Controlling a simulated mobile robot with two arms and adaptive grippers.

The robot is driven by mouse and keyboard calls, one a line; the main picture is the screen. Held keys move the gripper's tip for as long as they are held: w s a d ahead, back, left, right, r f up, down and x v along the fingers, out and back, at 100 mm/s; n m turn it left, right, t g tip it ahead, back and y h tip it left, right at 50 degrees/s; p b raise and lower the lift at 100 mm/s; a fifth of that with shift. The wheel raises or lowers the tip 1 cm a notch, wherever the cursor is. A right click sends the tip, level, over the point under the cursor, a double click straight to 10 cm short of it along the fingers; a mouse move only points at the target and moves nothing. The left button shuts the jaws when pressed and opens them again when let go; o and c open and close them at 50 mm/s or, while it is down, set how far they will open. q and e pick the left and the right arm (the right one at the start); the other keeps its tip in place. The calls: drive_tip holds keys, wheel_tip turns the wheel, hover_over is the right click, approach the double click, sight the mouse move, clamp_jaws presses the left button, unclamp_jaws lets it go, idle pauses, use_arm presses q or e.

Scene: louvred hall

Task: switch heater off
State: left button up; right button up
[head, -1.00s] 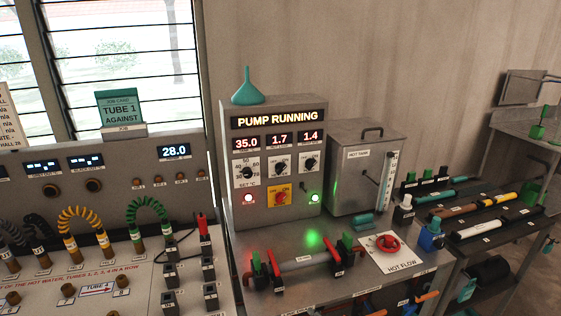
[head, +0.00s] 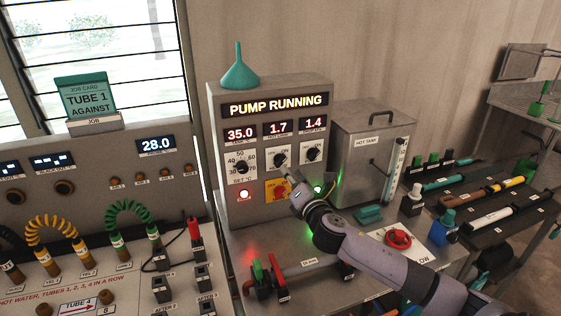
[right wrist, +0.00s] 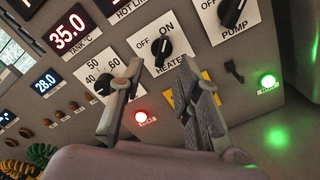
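The grey control cabinet (head: 262,213) reads PUMP RUNNING. Its black heater knob (head: 280,157) sits between the set-temperature knob (head: 241,166) and the pump knob (head: 312,153). In the right wrist view the heater knob (right wrist: 163,52) appears to point toward ON. My right gripper (head: 292,193) is just in front of the cabinet, below the heater knob. In the right wrist view my right gripper (right wrist: 158,66) is open and empty. The heater knob appears between its fingertips; contact cannot be made out. My left gripper is not in view.
A red-yellow switch (head: 273,190) is partly hidden by my right gripper. A red lamp (head: 244,194) and a green lamp (head: 318,189) are lit. A teal funnel (head: 239,72) stands on the cabinet. The hot tank (head: 360,155) and a red valve wheel (head: 398,238) are to the right.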

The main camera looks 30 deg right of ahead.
sight(282, 163)
drive_tip(key=x, duration=0.3)
drive_tip(key=shift+w+f, duration=0.15)
drive_tip(key=shift+f, duration=0.1)
drive_tip(key=b+x, duration=0.1)
drive_tip(key=x, duration=0.2)
drive_tip(key=shift+w+d, duration=0.15)
drive_tip(key=shift+w, duration=0.2)
drive_tip(key=shift+w+d+r, duration=0.1)
drive_tip(key=shift+w, duration=0.25)
drive_tip(key=c, duration=0.3)
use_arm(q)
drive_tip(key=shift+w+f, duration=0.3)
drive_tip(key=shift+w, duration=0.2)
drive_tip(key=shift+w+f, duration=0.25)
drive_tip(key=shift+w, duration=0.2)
use_arm(e)
clamp_jaws()
